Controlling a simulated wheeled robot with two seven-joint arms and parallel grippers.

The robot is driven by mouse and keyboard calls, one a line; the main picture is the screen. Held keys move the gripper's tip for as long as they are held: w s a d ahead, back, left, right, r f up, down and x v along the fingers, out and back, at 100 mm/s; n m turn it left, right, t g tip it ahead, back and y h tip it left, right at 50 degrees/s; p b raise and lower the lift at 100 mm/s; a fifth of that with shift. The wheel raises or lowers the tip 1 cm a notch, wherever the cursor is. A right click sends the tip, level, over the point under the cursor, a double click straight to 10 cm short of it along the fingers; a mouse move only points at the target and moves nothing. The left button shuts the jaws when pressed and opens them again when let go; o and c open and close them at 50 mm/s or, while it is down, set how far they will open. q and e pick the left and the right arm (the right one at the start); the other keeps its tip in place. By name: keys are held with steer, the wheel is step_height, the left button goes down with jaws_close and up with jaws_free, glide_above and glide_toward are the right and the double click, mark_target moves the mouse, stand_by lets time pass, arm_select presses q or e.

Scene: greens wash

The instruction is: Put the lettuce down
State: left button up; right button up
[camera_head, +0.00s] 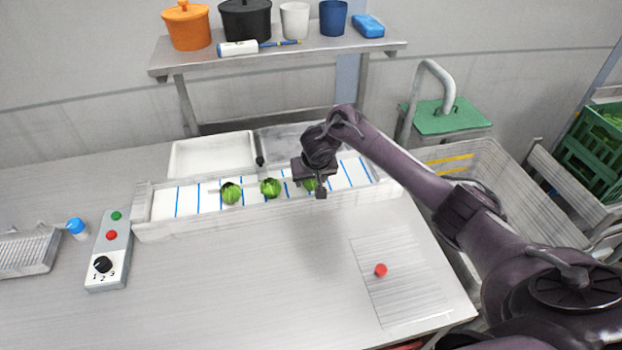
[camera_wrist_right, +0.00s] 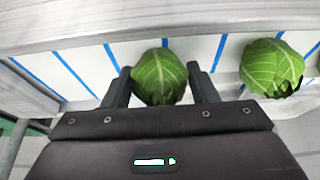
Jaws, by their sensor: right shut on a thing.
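My right gripper (camera_head: 319,188) is over the right part of a white conveyor belt (camera_head: 345,174) with blue stripes. It is shut on a lettuce (camera_head: 310,185), mostly hidden behind it in the head view. In the right wrist view the held lettuce (camera_wrist_right: 160,77) is round and green, between the two fingers (camera_wrist_right: 159,88). The belt shows close behind it; I cannot tell whether the lettuce touches it. Two more lettuces, one in the middle (camera_head: 270,188) and one further left (camera_head: 231,193), sit on the belt. My left gripper is not in view.
The belt has raised side walls (camera_head: 240,218). A white tray (camera_head: 212,153) lies behind it. A control box (camera_head: 108,252) with buttons and a dial stands at left, and a red object (camera_head: 380,270) lies at the front right. The middle table front is clear.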

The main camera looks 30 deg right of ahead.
mark_target(313, 181)
steer(key=o, duration=1)
steer(key=shift+f, duration=0.1)
steer(key=shift+r, duration=0.25)
steer(key=p+v, duration=0.2)
steer(key=v, duration=0.4)
steer(key=shift+r, duration=0.35)
steer(key=p+v, duration=0.4)
steer(key=v, duration=0.1)
steer(key=shift+s+a, duration=0.15)
steer(key=shift+s, duration=0.15)
